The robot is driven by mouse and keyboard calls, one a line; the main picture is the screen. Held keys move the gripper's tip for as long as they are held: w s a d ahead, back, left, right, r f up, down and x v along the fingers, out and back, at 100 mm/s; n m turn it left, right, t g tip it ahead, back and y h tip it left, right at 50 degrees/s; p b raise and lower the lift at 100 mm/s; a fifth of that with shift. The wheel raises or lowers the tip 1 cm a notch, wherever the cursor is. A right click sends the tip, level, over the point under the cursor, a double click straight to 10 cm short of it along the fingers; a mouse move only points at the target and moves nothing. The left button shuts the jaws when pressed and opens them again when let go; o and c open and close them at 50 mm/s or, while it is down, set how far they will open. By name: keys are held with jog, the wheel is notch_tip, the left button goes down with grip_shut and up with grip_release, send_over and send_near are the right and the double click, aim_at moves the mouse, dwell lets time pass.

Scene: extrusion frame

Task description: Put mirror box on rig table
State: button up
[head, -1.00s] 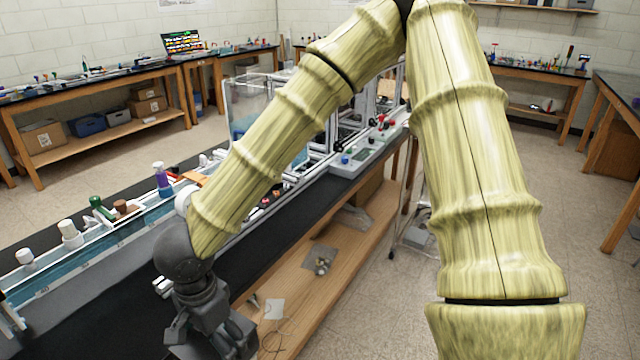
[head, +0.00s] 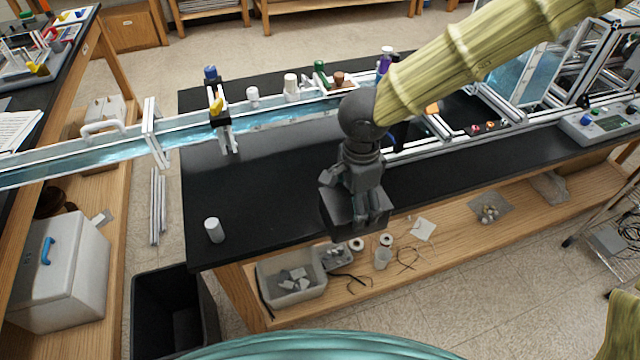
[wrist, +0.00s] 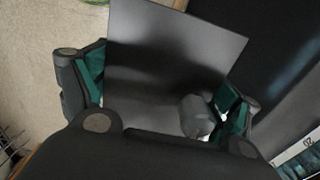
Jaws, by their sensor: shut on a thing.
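My gripper (head: 362,200) is shut on the mirror box (head: 338,212), a dark grey box hanging below my wrist in the head view. In the wrist view my gripper's green-padded fingers (wrist: 162,98) are on either side of the mirror box (wrist: 165,50), whose flat dark face fills the middle. A grey cylindrical part shows at its lower right; I cannot tell what it belongs to. The rig table (head: 262,195) has a black top. The box is over or just beyond its front edge; its height above the top is unclear.
A black bin (head: 175,310) and a lower shelf (head: 450,240) lie below.

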jog(key=shift+w+a+f+p, duration=0.65)
jog(key=shift+w+a+f, duration=0.1)
jog(key=shift+w+a, duration=0.5)
jog(key=shift+w+a+f+p, duration=0.6)
jog(key=shift+w+a+f, duration=0.15)
jog(key=shift+w+a, duration=0.5)
jog(key=shift+w+a+f+p, duration=0.7)
jog(key=shift+w+a, duration=0.3)
jog(key=shift+a, duration=0.4)
jog(key=shift+f, duration=0.15)
jog(key=o, duration=0.9)
jog(key=shift+o, duration=0.2)
notch_tip(320, 180, up, 12)
jog(key=b, duration=0.2)
